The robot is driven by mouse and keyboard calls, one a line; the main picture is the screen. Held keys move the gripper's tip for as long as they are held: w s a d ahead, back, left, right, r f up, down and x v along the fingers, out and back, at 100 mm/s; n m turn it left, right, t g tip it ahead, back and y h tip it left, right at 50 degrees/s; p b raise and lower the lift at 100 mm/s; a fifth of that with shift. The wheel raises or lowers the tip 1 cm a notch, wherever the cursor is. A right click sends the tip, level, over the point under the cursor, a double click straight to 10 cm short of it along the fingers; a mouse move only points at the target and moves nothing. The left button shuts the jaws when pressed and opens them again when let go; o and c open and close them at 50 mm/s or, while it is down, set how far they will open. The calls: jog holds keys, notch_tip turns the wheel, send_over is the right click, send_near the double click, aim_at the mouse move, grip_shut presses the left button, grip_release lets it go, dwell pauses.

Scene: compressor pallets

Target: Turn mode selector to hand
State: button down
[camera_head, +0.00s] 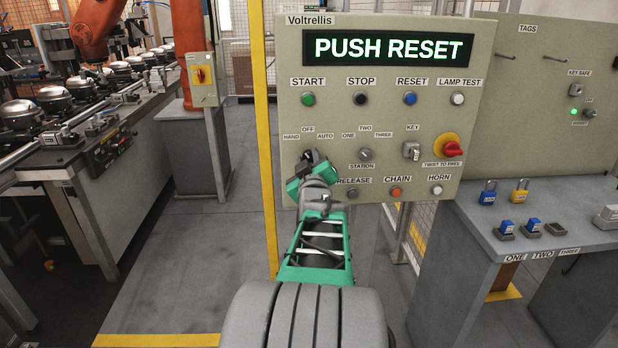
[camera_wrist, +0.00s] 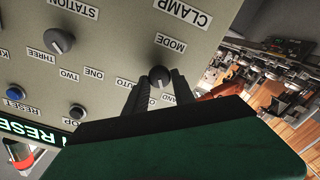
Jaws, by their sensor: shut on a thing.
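The mode selector (camera_wrist: 160,73) is a dark round knob on the beige control panel, below the word MODE in the upside-down wrist view. My gripper (camera_wrist: 159,82) has its two dark fingers on either side of the knob and is shut on it. The AUTO label lies left of the fingers there; the HAND label is partly covered. In the head view my gripper (camera_head: 312,160) is at the panel's lower left, under the HAND, OFF and AUTO labels, and mostly hides the selector. I cannot tell which position the knob points to.
The station selector (camera_head: 366,155), the key switch (camera_head: 411,151) and a red emergency stop (camera_head: 453,148) are to the right on the panel. The display (camera_head: 388,48) reads PUSH RESET. A yellow post (camera_head: 263,130) stands left of the panel; a grey bench (camera_head: 480,222) stands right.

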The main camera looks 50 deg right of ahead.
jog(key=shift+f+n+b, duration=0.1)
jog(key=shift+n+b, duration=0.9)
jog(key=shift+b, duration=0.35)
jog(key=c, duration=1.1)
grip_release()
jog(key=shift+o, duration=0.2)
jog(key=shift+a, duration=0.1)
jog(key=v, duration=0.7)
jog(key=shift+s+a+b, duration=0.25)
jog(key=shift+b, duration=0.1)
